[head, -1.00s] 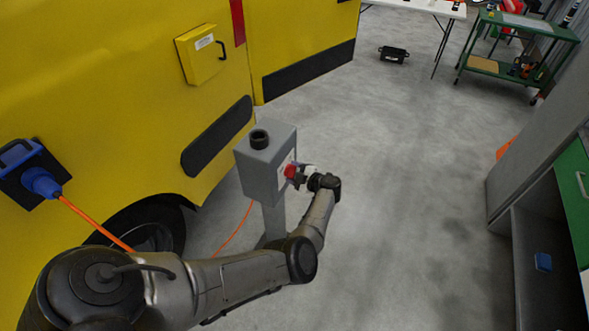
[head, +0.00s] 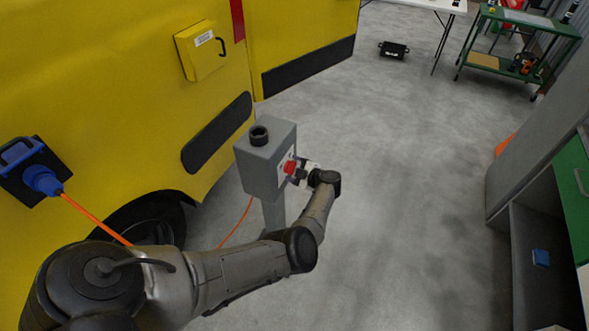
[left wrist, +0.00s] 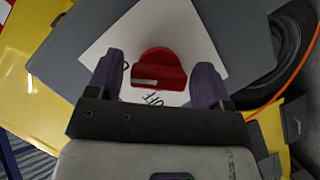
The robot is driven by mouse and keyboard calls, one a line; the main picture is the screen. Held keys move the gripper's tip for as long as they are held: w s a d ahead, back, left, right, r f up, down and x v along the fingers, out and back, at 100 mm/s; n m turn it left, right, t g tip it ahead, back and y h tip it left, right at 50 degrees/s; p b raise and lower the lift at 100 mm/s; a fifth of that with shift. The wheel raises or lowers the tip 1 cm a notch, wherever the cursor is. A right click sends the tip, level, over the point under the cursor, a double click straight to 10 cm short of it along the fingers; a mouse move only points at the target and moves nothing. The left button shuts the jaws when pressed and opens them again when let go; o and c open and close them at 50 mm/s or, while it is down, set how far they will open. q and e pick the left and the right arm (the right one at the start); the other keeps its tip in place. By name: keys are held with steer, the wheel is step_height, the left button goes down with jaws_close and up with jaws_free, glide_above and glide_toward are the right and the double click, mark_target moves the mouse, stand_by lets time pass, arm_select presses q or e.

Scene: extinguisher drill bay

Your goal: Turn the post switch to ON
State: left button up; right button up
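The post switch is a grey box (head: 266,160) on a post beside the yellow vehicle, with a red knob (head: 290,167) on its right face. In the left wrist view the red knob (left wrist: 158,70) sits on a white plate (left wrist: 120,45), with a pale mark at its lower left. Letters on the plate are partly hidden; "OFF" seems to show below the knob. My left gripper (head: 304,172) is at the knob. In the left wrist view, its fingers (left wrist: 157,80) are open on both sides of the knob, with gaps visible. My right gripper is not in view.
The yellow vehicle (head: 110,100) stands close on the left, with a blue plug (head: 42,180) and orange cable. A grey cabinet with a green drawer (head: 577,195) is at right. A black case (head: 394,50) and a green cart (head: 515,68) are farther back. The middle floor is clear.

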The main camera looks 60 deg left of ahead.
arm_select(q)
steer(key=shift+o, duration=0.6)
steer(key=shift+r, duration=0.1)
steer(key=p+v, duration=0.1)
steer(key=v, duration=1.2)
steer(key=shift+d+p, duration=0.3)
steer(key=shift+d, duration=0.1)
steer(key=shift+w, duration=0.15)
